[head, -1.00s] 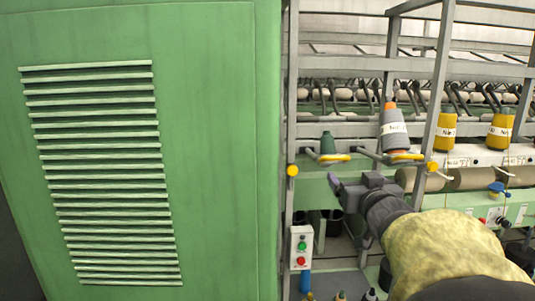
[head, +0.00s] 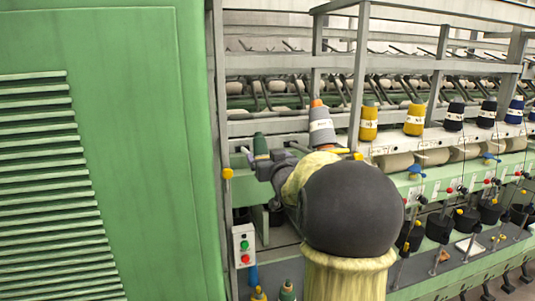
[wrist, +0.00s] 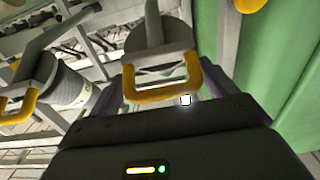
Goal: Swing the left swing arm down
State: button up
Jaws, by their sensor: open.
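The left swing arm (wrist: 156,38) shows in the wrist view as a grey arm ending in a yellow U-shaped handle (wrist: 160,96). My gripper (wrist: 163,82) is open, with one finger on each side of the handle; I cannot tell whether they touch it. In the head view my gripper (head: 266,168) is in front of the left swing arm and hides its handle. A dark green cone (head: 260,145) stands just behind it.
The right swing arm's yellow handle (head: 342,151) and a grey cone (head: 321,127) are close on the right. A tall green cabinet (head: 140,130) stands on the left. A yellow knob (head: 228,174) and a button box (head: 244,246) are on the frame post.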

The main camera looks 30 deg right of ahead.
jog(key=shift+w, duration=0.2)
jog(key=c, duration=1.1)
jog(key=shift+f, duration=0.15)
